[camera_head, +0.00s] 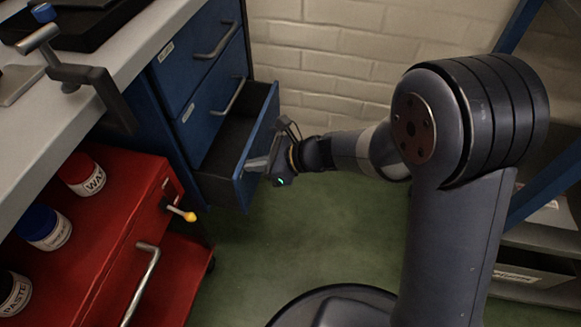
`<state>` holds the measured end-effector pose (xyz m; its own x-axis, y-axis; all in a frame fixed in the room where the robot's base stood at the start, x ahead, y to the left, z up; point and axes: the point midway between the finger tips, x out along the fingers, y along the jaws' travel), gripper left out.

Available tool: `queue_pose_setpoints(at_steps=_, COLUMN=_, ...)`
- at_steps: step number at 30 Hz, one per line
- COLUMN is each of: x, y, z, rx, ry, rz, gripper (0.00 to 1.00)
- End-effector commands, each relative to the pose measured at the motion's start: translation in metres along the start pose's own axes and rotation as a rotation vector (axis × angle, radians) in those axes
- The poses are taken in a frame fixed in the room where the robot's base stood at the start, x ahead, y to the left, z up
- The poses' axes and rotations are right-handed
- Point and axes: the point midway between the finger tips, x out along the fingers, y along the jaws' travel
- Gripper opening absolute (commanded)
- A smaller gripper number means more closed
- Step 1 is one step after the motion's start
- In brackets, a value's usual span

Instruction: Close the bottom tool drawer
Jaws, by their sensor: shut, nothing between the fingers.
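The bottom tool drawer (262,130) of the blue cabinet is pulled out, and its dark, empty-looking inside shows. My gripper (257,163) is shut and empty at the outer side of the drawer's front panel. Its tip looks to be at or very near the panel, but I cannot tell if they touch. My wrist hides part of the front and most of the handle area. The two drawers above, the middle one (212,100) and the top one (195,50), are closed.
A red tool cart (115,235) with labelled jars and a yellow-tipped tool stands left of the open drawer. A workbench (100,75) with a clamp is above it. A brick wall (335,60) is behind. The green floor (320,225) is clear in the middle.

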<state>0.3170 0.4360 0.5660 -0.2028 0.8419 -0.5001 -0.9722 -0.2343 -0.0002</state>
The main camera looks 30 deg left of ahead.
Motion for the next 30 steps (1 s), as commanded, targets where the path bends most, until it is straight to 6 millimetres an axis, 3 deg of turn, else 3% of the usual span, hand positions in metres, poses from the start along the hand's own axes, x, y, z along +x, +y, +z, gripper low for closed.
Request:
queue_pose_setpoints(at_steps=3, x=0.023, y=0.001, z=0.013, rx=-0.002, ry=0.001, rz=0.003, gripper=0.00)
queue_pose_setpoints(at_steps=11, x=0.047, y=0.000, z=0.027, rx=-0.001, ry=0.000, rz=0.001, gripper=0.00)
queue_pose_setpoints(at_steps=26, x=0.050, y=-0.001, z=0.029, rx=0.001, ry=0.000, rz=-0.001, gripper=0.00)
queue_pose_setpoints(at_steps=30, x=0.041, y=-0.004, z=0.033, rx=0.001, ry=0.000, rz=-0.002, gripper=0.00)
